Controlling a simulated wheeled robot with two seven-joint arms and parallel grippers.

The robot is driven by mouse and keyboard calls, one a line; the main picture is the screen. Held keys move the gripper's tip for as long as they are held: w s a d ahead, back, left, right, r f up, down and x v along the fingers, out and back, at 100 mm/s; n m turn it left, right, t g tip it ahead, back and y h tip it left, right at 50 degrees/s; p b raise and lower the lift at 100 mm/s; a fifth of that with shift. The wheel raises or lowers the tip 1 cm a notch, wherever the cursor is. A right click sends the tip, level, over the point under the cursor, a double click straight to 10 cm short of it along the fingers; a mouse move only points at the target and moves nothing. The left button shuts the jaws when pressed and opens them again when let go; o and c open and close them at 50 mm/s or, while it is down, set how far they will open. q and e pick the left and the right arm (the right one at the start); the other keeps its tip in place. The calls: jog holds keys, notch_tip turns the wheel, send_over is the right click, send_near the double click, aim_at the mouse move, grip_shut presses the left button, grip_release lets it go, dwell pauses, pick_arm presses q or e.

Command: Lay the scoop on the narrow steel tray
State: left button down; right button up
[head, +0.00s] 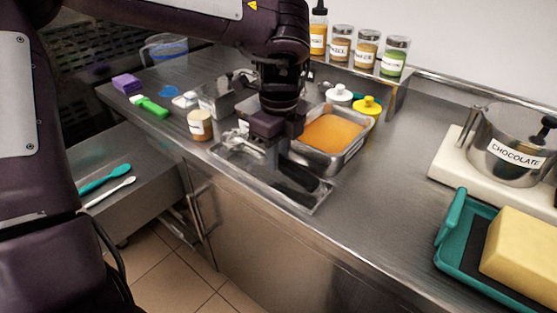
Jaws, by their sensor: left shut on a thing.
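The narrow steel tray (312,207) lies on the steel counter near its front edge, long and shallow. My left gripper (272,153) reaches down from above over the tray and is shut on the scoop. The shiny metal part of the scoop (236,138) shows just left of the gripper, over the tray's left part. The gripper hides much of the scoop, and I cannot tell whether it touches the tray. A dark shape lies along the right part of the tray. My right gripper is not in view.
A steel pan of orange mix (333,133) stands right behind the tray. A small labelled jar (200,125) stands to its left. The chocolate pot (510,150) and a teal tray (453,228) with a yellow block are at right. The counter between is clear.

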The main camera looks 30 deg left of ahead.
pick_arm(q)
jog(key=shift+f, duration=0.7)
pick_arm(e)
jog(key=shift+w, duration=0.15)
pick_arm(q)
jog(key=shift+f, duration=0.1)
jog(key=c, duration=1.3)
grip_release()
jog(key=shift+o, duration=0.2)
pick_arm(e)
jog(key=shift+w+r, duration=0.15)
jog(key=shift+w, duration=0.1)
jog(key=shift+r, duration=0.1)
